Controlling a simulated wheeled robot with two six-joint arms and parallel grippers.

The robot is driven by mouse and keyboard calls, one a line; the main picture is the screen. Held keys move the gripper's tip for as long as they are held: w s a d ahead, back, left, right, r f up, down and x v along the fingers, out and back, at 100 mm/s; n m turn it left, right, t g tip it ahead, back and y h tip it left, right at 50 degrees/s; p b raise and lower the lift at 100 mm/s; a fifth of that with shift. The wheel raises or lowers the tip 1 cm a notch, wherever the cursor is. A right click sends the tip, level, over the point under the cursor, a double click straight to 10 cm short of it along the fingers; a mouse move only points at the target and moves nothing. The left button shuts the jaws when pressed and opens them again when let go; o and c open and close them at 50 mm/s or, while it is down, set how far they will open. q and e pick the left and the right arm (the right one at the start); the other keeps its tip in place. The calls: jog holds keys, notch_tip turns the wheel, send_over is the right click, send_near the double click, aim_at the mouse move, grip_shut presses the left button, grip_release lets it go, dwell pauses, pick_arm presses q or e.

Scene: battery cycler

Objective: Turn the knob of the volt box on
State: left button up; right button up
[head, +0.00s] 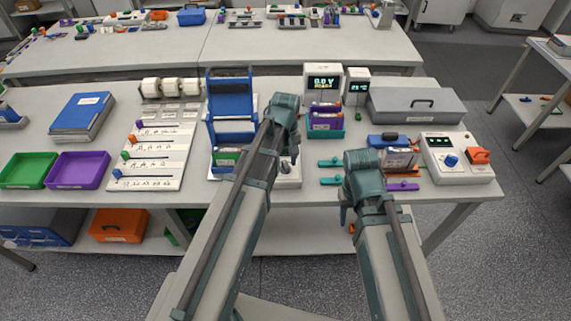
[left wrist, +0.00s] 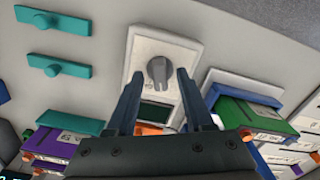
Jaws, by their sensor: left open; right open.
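A white box (head: 289,182) with a grey knob (head: 287,166) stands near the table's front edge, partly hidden by my left arm. In the left wrist view, the box (left wrist: 180,50) shows the upright grey knob (left wrist: 158,70) and a dark display window (left wrist: 154,116). My left gripper (left wrist: 159,76) is open, with one finger on either side of the knob; I cannot tell whether they touch it. In the head view, my left gripper (head: 292,150) is mostly hidden behind its own wrist. My right gripper (head: 347,212) is open and empty at the table's front edge.
A blue rack (head: 231,98) stands just left of the left gripper. Teal handled strips (head: 331,162) lie to the right. A white box with a blue knob and an orange switch (head: 478,155) stands at the right end, beside a grey case (head: 415,106).

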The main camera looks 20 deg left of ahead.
pick_arm(q)
grip_shut()
jog(key=shift+m, duration=0.3)
jog(key=m, duration=0.3)
jog(key=shift+m, duration=2.1)
grip_release()
